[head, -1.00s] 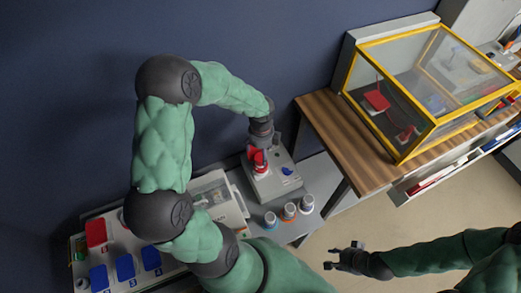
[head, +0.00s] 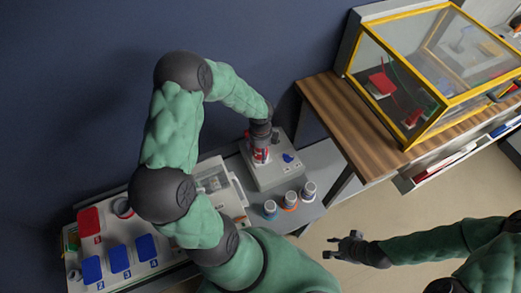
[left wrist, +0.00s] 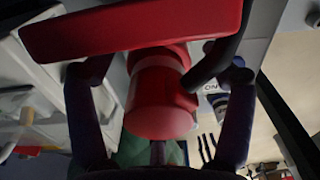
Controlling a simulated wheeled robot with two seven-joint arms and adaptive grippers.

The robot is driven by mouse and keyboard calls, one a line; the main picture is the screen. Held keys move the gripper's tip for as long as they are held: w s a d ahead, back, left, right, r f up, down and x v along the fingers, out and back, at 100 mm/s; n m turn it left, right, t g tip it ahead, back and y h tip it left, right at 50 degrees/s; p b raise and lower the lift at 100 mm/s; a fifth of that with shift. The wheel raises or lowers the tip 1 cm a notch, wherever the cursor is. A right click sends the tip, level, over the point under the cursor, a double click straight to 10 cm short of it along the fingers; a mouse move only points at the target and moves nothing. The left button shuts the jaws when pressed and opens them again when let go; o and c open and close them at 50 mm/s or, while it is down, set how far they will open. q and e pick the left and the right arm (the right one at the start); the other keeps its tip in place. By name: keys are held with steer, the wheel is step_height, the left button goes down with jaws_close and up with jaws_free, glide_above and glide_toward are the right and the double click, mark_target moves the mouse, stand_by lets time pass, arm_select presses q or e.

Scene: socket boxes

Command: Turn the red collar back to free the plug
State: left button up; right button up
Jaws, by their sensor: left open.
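A red collar (left wrist: 160,100) shows as a thick red cylinder in the middle of the left wrist view. It is on the grey socket box (head: 278,176) by the wall; in the head view only bits of red show there. My left gripper (head: 261,153) is over the box from above. Its dark fingers (left wrist: 160,78) are open, one on each side of the collar; I cannot tell whether they touch it. A dark cable curves past the collar's right side. The plug cannot be told apart from the collar. My right gripper (head: 342,247) appears open and empty, away from the box.
A blue knob (head: 288,158) is on the box top. Several small round jars (head: 290,201) stand in front of it. A panel (head: 122,262) with blue and red pads lies left. A wooden table (head: 350,118) with a yellow-framed case (head: 405,130) stands right. A red bar (left wrist: 130,28) crosses the upper wrist view.

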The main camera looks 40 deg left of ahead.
arm_select(q)
steer(key=c, duration=1.1)
steer(key=shift+c, duration=0.2)
steer(key=shift+n, duration=0.3)
steer(key=n, duration=0.3)
steer(key=shift+d+f, duration=0.1)
steer(key=shift+n, duration=1.9)
